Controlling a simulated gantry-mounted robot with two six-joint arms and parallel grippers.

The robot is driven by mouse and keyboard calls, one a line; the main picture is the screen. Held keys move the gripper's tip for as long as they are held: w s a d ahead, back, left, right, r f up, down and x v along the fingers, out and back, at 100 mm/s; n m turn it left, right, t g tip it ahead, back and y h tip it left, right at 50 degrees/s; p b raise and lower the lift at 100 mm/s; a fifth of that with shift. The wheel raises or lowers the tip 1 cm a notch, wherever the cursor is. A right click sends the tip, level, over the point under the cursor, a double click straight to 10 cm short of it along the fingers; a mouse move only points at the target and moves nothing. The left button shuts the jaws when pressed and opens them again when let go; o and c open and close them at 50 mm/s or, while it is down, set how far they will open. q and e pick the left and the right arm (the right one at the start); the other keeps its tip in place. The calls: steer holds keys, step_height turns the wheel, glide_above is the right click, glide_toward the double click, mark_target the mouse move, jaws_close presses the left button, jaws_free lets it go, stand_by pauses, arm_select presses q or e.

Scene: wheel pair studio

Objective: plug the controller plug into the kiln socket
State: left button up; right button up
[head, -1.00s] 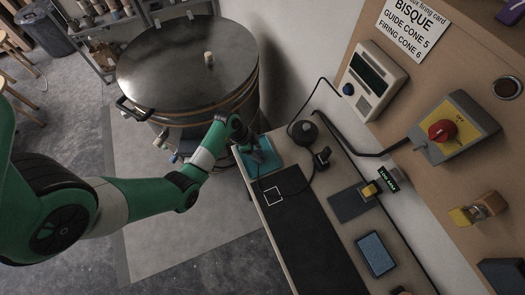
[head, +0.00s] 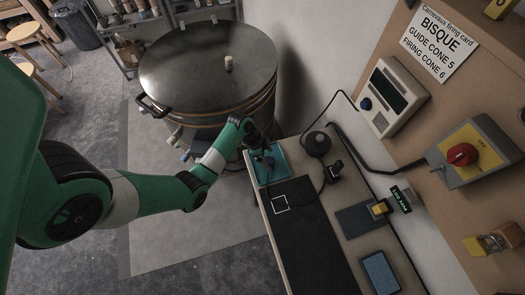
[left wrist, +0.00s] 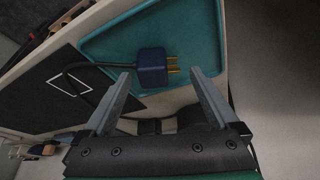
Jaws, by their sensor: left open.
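The controller plug (left wrist: 152,68) is a dark blue block with brass prongs pointing right in the left wrist view. It lies on a teal tray (left wrist: 200,20), with a black cable leaving its left side. My left gripper (left wrist: 160,74) is open, its two grey fingers reaching toward the plug from below in that view, one to each side; contact cannot be told. In the head view my left gripper (head: 264,160) is over the teal tray (head: 286,158) at the bench's far end and hides most of the plug. I cannot pick out the kiln socket with certainty.
The round kiln (head: 205,70) stands beyond the bench (head: 292,245). The controller (head: 394,96) hangs on the wall board beside a switch with a red knob (head: 462,154). The cable loops past a black round object (head: 317,143). A dark mat (head: 315,240) is clear.

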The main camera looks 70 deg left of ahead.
arm_select(q)
steer(key=v, duration=1)
steer(key=shift+s, duration=0.45)
